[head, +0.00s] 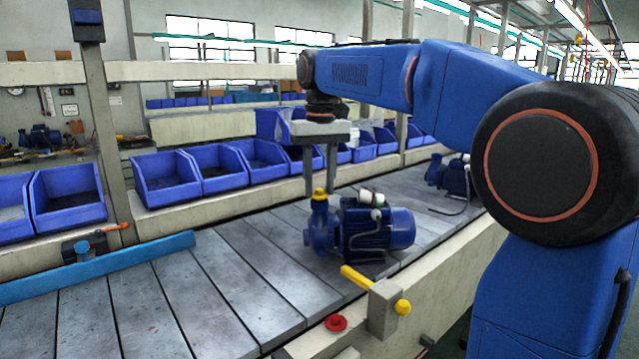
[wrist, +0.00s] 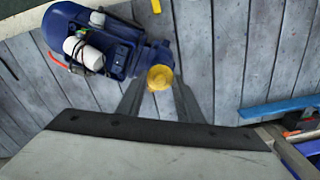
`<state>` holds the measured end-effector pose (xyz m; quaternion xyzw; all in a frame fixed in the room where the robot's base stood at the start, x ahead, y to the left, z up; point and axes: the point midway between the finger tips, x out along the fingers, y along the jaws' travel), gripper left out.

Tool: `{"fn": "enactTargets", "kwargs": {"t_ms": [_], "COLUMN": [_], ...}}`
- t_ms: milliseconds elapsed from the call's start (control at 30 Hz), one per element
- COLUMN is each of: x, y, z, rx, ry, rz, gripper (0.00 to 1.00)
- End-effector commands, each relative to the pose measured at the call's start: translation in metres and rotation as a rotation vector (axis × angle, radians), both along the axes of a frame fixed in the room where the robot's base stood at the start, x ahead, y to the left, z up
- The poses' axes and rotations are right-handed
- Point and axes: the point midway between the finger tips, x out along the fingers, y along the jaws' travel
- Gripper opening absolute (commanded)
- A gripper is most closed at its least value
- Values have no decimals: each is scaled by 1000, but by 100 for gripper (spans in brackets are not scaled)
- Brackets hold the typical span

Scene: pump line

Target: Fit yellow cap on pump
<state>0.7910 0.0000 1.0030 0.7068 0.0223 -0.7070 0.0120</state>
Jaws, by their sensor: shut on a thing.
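The yellow cap (head: 319,194) is between the fingertips of my gripper (head: 320,188), which is shut on it. In the head view the cap sits right at the top of the upright outlet of the blue pump (head: 376,230); I cannot tell whether it is seated or just above. The pump stands on the conveyor, its motor to the right. In the wrist view the cap (wrist: 160,77) covers the pump's outlet end, with my gripper (wrist: 160,88) fingers on both sides. The pump (wrist: 100,38) lies to the upper left, and the outlet opening is hidden.
A blue rail (head: 110,267) lies across the left of the slatted conveyor (head: 240,280). Blue bins (head: 218,170) line the far side. Another pump (head: 455,177) stands farther right.

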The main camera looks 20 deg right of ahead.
Motion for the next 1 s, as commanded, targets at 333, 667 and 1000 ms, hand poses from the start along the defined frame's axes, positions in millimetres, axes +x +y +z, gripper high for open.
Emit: {"fn": "enactTargets", "kwargs": {"t_ms": [333,667,1000], "x": [0,0,0], "y": [0,0,0], "z": [-4,-8,-8], "rx": [0,0,0], "ry": [-1,0,0], "rz": [0,0,0], "gripper": [12,12,55]}}
